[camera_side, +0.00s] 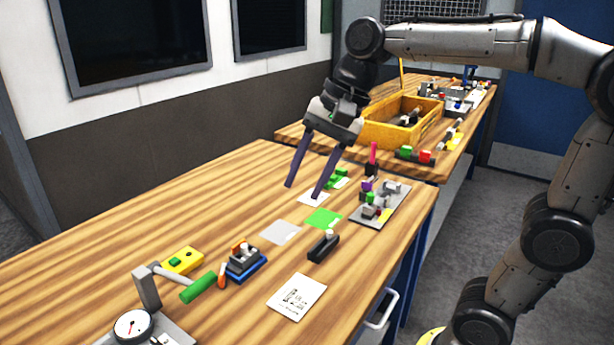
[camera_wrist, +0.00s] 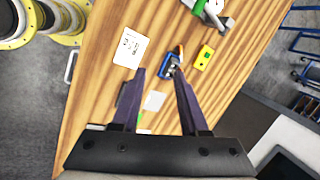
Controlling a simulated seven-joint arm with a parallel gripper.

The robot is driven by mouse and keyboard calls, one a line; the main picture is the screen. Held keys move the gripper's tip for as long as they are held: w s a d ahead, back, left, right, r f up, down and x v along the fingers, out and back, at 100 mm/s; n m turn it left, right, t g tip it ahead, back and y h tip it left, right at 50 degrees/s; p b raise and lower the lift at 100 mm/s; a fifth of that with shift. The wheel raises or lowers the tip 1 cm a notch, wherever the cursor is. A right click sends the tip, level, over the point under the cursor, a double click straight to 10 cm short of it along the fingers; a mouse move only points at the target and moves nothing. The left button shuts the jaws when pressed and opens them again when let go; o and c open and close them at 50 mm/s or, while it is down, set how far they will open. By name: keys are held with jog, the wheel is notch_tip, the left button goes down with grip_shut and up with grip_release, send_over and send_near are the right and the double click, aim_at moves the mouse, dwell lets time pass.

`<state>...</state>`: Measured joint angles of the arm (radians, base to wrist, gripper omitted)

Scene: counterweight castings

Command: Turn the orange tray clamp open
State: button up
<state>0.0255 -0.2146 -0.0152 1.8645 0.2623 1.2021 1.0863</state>
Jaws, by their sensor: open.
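A small blue tray (camera_side: 247,267) stands on the wooden table at the lower middle of the side view, with dark and grey blocks in it. An orange lever-like piece (camera_side: 222,277), which looks like the clamp, stands at the tray's left end. In the wrist view the blue tray (camera_wrist: 169,67) lies ahead of the fingertips, with an orange piece (camera_wrist: 181,50) at its far end. My gripper (camera_side: 303,192) is open and empty, pointing down above the table's far half. It is apart from the tray. In the wrist view its two fingers (camera_wrist: 159,74) are spread.
A yellow block (camera_side: 183,260) and a green-handled lever on a gauge fixture (camera_side: 199,287) stand close beside the tray. A black block (camera_side: 323,246), a printed card (camera_side: 297,297) and a grey plate of parts (camera_side: 391,209) lie right.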

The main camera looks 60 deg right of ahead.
jog(key=shift+c, duration=1.3)
jog(key=shift+s+r, duration=0.2)
jog(key=shift+s, duration=0.1)
jog(key=n+g, duration=0.3)
jog(key=g, duration=0.3)
send_over(222, 274)
jog(key=w+d, duration=0.3)
jog(key=d, duration=0.1)
notch_tip(222, 274, down, 13)
jog(key=shift+y, duration=0.4)
jog(key=x, duration=1.3)
jog(key=shift+s+f, duration=0.1)
jog(key=shift+f, duration=0.15)
jog(key=shift+c, duration=0.4)
